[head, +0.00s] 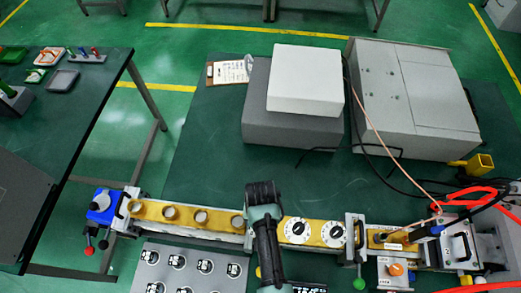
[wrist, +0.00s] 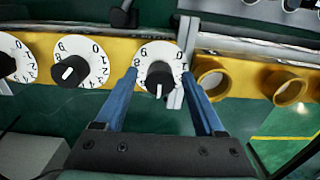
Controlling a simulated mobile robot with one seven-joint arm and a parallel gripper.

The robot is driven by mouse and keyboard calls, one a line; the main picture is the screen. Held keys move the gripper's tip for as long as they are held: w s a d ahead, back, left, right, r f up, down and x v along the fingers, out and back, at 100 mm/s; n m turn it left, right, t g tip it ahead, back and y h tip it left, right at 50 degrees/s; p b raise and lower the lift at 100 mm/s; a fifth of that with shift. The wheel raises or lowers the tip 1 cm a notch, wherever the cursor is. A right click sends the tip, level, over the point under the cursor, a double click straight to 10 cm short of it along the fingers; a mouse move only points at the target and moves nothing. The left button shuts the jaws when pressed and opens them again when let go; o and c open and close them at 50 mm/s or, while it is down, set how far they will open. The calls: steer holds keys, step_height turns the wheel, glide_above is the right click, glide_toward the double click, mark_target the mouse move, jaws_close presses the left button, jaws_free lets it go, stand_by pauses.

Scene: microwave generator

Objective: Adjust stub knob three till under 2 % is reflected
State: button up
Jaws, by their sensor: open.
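Three stub knobs sit in a row on the yellow waveguide, each black with a white pointer on a white numbered dial. In the wrist view they are the left knob (wrist: 8,64), middle knob (wrist: 72,70) and right knob (wrist: 158,76). My gripper (wrist: 159,70) is open, with one blue finger on each side of the right knob; contact cannot be told. That knob's pointer faces down in the picture. In the head view my gripper (head: 262,190) hides this knob, while two other dials (head: 298,230) (head: 333,234) show to its right. No reflected-power reading is legible.
Flanges border the knob section, and round brass ports (head: 202,217) line the waveguide to its left. A panel with several gauges (head: 192,268) lies in front. Grey and white boxes (head: 305,80) and a large cabinet (head: 415,95) stand behind. Cables run at right.

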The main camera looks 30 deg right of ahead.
step_height(320, 180, up, 13)
steer(key=b, duration=0.1)
stand_by(0.5)
stand_by(0.4)
steer(key=w+a+r+n+t+h+b, duration=0.15)
steer(key=w+r+t+b, duration=0.25)
steer(key=w+r+t, duration=0.95)
steer(key=w+a+r+n+b, duration=0.1)
steer(key=w+r, duration=0.2)
steer(key=r, duration=0.5)
steer(key=w+a+r+n+b, duration=0.1)
steer(key=w+r, duration=0.2)
steer(key=r, duration=0.4)
steer(key=s+a+r+n+t+b, duration=0.15)
steer(key=r+t, duration=0.25)
steer(key=r, duration=0.5)
steer(key=s+a+r+t, duration=0.2)
steer(key=a+r+t, duration=0.15)
steer(key=r, duration=0.55)
steer(key=s+a+r+n+t+y+b, duration=0.1)
steer(key=s+a+r+t, duration=0.1)
steer(key=s+r+t, duration=0.4)
steer(key=s+r, duration=0.4)
steer(key=r, duration=0.1)
steer(key=shift+s+a+r+n, duration=0.2)
steer(key=shift+s+a+n, duration=0.1)
steer(key=shift+n, duration=0.1)
